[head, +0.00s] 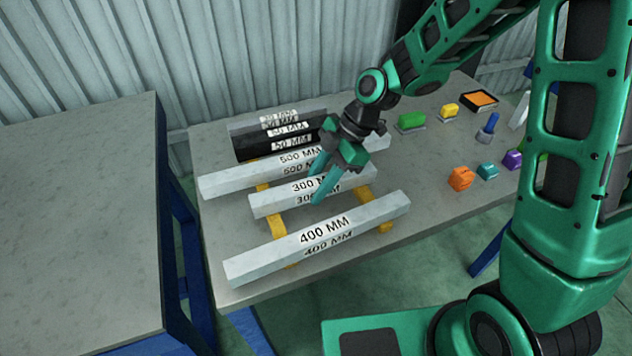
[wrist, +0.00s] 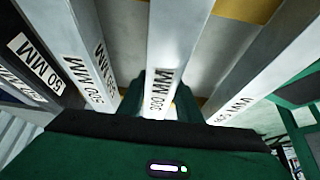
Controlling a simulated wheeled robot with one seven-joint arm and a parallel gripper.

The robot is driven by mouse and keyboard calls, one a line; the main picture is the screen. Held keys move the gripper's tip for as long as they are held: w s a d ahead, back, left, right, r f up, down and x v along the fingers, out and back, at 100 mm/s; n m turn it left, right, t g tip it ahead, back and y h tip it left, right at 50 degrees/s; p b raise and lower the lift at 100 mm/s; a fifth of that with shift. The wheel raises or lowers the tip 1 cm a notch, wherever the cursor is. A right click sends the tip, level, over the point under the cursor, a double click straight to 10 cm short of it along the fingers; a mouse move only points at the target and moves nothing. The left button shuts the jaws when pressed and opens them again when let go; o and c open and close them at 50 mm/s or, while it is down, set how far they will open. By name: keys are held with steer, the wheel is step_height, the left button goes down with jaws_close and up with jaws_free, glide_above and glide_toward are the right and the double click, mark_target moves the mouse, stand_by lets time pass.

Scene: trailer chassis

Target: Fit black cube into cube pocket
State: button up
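I cannot make out a black cube or a cube pocket in either view. My gripper (head: 313,190) is over the middle of the grey 300 MM bar (head: 268,204), pointing down. In the wrist view, its two teal fingers (wrist: 162,95) stand on either side of the 300 MM bar (wrist: 176,40). The fingers are apart, and I cannot tell whether they touch the bar. An orange cube-like block (head: 460,178) sits on the table's right part, well away from my gripper.
The 500 MM bar (head: 225,184) and 400 MM bar (head: 260,262) flank the 300 MM bar, on yellow supports (head: 272,200). Teal (head: 487,171), purple (head: 513,159), green (head: 411,121) and yellow (head: 449,110) pieces and an orange-black tray (head: 480,100) lie rightward.

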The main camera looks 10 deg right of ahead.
steer(key=o, duration=0.4)
steer(key=shift+c, duration=0.2)
steer(key=shift+r, duration=0.15)
steer(key=shift+r, duration=0.35)
steer(key=v, duration=1.2)
steer(key=shift+r, duration=0.15)
